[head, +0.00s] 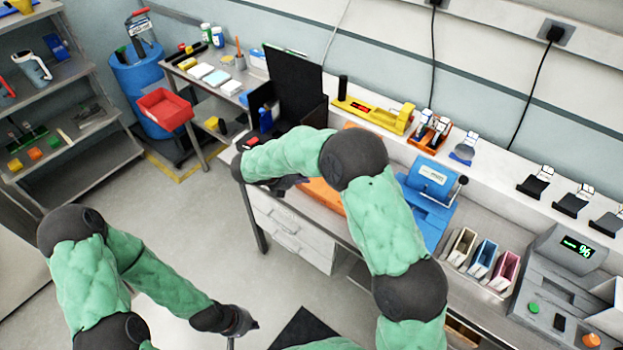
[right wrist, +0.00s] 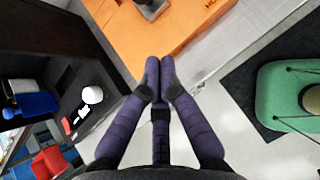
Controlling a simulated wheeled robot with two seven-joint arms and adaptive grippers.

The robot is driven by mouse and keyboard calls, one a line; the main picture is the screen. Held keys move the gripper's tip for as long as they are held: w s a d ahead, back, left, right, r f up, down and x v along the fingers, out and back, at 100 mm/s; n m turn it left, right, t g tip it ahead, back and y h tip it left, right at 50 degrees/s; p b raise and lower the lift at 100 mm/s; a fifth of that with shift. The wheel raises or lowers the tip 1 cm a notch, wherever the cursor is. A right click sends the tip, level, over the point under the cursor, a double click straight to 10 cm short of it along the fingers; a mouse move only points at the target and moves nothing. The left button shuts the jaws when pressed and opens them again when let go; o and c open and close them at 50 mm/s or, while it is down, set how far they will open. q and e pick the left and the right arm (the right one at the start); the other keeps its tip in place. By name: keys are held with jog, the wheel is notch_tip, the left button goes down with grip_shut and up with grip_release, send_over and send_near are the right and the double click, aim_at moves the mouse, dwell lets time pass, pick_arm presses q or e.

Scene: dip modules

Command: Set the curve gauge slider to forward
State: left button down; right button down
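I cannot tell for certain which device is the curve gauge. One candidate is a black unit (right wrist: 60,75) with a white round knob (right wrist: 92,95) and small white markings, left of my fingers in the right wrist view. Another is a yellow device (head: 398,122) with a red display on the back ledge. My right gripper (right wrist: 159,62) has its fingertips together with nothing visible between them. It hovers near the front edge of an orange surface (right wrist: 185,30). In the head view, my arm partly hides that gripper. My left gripper (head: 240,322) hangs low over the floor, apart from the bench.
A blue device with a lever (head: 430,180), several coloured bins (head: 483,258) and a grey unit with a green display (head: 578,247) stand to the right. A red bin (head: 165,108) and a blue barrel (head: 140,75) are at left. The floor (head: 205,235) between is open.

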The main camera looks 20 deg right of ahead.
jog(key=shift+v, duration=1.05)
jog(key=s+a+f+m+g+y+b, duration=0.1)
jog(key=s+f+m+y, duration=0.5)
jog(key=s+f+m, duration=0.6)
jog(key=s+a+f+m+g+y+b, duration=0.1)
jog(key=s+f+m+y+b, duration=0.3)
jog(key=s+f+m, duration=0.9)
jog(key=s+f+g+y, duration=0.1)
jog(key=s+f+y, duration=0.1)
jog(key=s+f, duration=0.3)
jog(key=shift+x, duration=0.9)
